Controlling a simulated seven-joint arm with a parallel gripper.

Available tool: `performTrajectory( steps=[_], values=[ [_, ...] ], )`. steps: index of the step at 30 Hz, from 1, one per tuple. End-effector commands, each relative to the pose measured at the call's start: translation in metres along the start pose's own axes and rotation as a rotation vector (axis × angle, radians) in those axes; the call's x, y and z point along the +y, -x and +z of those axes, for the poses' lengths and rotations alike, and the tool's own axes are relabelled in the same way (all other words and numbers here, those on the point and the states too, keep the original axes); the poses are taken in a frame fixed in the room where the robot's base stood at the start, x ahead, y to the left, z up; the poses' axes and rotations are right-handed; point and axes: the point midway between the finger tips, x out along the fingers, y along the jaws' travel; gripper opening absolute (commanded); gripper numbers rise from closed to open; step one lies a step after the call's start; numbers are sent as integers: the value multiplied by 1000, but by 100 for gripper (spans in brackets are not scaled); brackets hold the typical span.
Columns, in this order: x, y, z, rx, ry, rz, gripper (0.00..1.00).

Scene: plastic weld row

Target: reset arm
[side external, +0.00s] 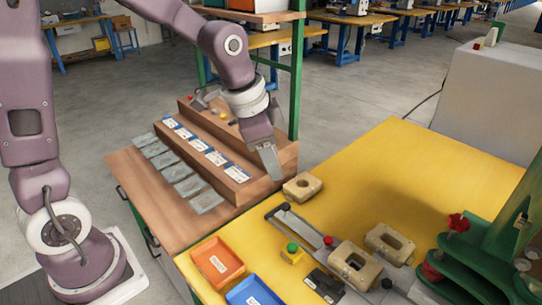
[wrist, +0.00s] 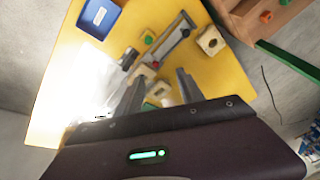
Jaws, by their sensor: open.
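My gripper (side external: 270,168) hangs from the arm in the side view, fingers pointing down. It is above the near end of the wooden stepped rack, close to the yellow table's edge. In the wrist view my gripper (wrist: 160,86) shows two grey fingers spread apart with nothing held between them. A tan block with a round hole (side external: 302,186) lies on the yellow table, to the right of and below the fingers in the side view; it also shows in the wrist view (wrist: 210,41). The gripper appears apart from it.
The stepped rack (side external: 205,152) holds labelled cards. Two tan blocks (side external: 354,264) (side external: 390,242) are at the grey fixture. Orange (side external: 217,262) and blue (side external: 252,293) trays stand in front. A green machine (side external: 480,255) is at right. The yellow table's back is clear.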

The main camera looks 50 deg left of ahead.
Motion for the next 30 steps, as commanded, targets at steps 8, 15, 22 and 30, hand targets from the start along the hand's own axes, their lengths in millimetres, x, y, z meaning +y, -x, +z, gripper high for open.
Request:
performTrajectory(
  steps=[8,15,22,30],
  values=[
    [0,1,1,0,4,-2,45],
    [23,79,54,36,211,-93,45],
    [70,130,141,121,531,-119,45],
    [82,134,160,142,607,-109,45]
  ],
)
